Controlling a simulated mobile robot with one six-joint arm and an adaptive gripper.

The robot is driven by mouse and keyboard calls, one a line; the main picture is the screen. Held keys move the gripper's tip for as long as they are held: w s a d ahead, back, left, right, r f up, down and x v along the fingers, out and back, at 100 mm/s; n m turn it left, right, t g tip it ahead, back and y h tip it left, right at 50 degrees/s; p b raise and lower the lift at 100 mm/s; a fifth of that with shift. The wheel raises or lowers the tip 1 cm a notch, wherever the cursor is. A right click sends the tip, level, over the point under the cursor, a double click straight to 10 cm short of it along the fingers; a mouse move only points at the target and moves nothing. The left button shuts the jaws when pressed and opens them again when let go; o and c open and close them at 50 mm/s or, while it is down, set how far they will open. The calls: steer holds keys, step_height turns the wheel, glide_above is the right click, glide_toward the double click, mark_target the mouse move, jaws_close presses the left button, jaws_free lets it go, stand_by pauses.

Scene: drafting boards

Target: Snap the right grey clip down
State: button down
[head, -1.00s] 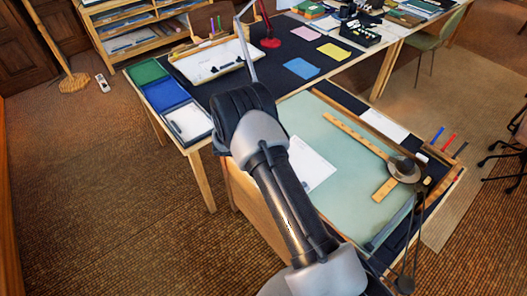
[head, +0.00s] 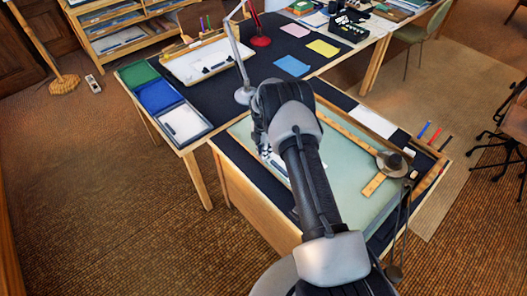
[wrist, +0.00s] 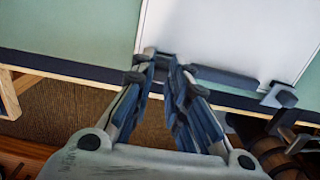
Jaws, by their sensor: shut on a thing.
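My gripper (wrist: 163,66) is over the near edge of a white sheet on the pale green board (wrist: 70,28). Its fingers are close together on a small grey piece at the sheet's lower left corner in the wrist view, which looks like a grey clip (wrist: 149,53), mostly hidden by the fingers. A dark grey bar (wrist: 225,77) runs along the sheet's lower edge to the right. Another grey clip (wrist: 278,97) sits apart at the lower right, with a raised block. In the head view my arm hides the gripper and most of the sheet (wrist: 215,30).
A grey lamp (head: 245,94) stands just beyond my arm. Coloured trays (head: 157,97) are on the left. Carpeted floor (head: 110,200) is open at left.

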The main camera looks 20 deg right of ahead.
steer(key=shift+d, duration=0.1)
stand_by(0.4)
steer(key=c, duration=1.6)
jaws_free()
steer(key=shift+o, duration=0.2)
step_height(320, 180, up, 12)
steer(key=shift+a, duration=0.2)
